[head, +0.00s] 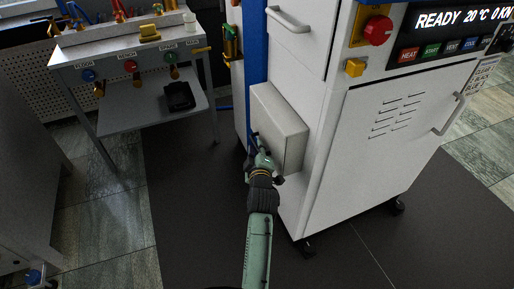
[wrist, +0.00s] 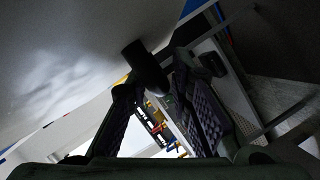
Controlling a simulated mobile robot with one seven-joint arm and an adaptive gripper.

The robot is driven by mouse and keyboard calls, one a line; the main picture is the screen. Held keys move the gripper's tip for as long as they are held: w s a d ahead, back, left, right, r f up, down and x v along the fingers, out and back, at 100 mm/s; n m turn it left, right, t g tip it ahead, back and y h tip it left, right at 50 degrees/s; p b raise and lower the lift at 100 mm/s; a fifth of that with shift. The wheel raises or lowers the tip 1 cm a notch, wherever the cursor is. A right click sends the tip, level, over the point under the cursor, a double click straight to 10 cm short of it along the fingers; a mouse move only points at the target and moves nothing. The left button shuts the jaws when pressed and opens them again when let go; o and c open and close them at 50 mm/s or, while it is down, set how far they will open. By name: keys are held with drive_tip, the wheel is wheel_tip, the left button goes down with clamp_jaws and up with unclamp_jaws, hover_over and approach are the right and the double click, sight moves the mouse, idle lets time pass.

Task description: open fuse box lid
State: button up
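The fuse box is a pale grey box (head: 281,130) on the left side of the white press cabinet. Its lid looks closed in the head view. My gripper (head: 256,147) is at the box's left, front-facing side. In the wrist view a pale flat surface (wrist: 70,70), probably the lid, fills the upper left. A dark round knob or handle (wrist: 145,66) sticks out from it. My gripper's two fingers (wrist: 158,95) are apart, with the knob near or between their tips. I cannot tell whether either finger touches it.
A blue vertical strip (head: 255,45) runs above the box. A white workbench (head: 130,58) with a lower shelf stands at the left. The press door (head: 385,140) and its control panel are at the right. A dark mat (head: 190,215) covers free floor.

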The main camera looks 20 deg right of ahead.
clamp_jaws()
idle(0.6)
